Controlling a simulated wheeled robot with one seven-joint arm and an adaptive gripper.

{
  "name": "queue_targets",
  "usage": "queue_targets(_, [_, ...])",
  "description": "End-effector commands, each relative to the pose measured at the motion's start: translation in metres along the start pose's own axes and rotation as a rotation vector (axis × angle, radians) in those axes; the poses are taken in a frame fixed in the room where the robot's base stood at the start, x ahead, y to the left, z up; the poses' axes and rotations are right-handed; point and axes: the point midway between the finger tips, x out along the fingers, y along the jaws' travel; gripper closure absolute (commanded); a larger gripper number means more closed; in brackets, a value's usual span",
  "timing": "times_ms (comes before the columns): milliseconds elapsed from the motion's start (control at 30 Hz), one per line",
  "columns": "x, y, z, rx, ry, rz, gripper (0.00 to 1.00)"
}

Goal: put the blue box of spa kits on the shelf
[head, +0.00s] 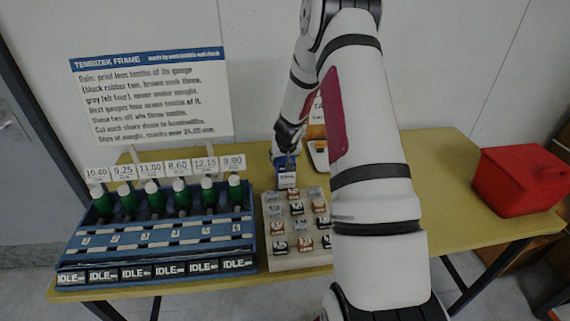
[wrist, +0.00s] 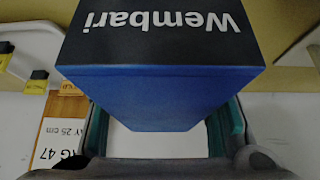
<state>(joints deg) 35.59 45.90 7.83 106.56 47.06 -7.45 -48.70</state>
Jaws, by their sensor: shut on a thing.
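A blue box (head: 286,174) with a small white label on its front hangs below my gripper (head: 287,152), behind the grey block on the yellow table. In the wrist view the same blue box (wrist: 160,90) fills the middle, its dark face reading "Wembari" upside down. The teal fingers of my gripper (wrist: 163,128) are shut on its two sides. I cannot read any word about spa kits. Whether the box touches the table is not clear. No shelf can be made out for certain.
On the yellow table (head: 440,180) stand a blue rack (head: 150,246) with green bottles, a grey block (head: 290,262) with small labelled pieces, and a red container (head: 522,180) at the right. A text sign (head: 150,100) hangs behind. Bare table lies right of my arm.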

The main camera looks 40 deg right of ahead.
Motion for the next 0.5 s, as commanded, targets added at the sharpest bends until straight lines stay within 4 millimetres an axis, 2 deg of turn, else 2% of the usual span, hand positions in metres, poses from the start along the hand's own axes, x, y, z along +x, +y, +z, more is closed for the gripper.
queue_targets(100, [0.014,0.001,0.01,0.001,-0.002,0.0,0.93])
queue_targets(200, [0.019,0.001,0.012,0.002,0.0,0.001,0.93])
queue_targets(500, [0.021,0.0,0.013,0.0,0.001,0.001,0.93])
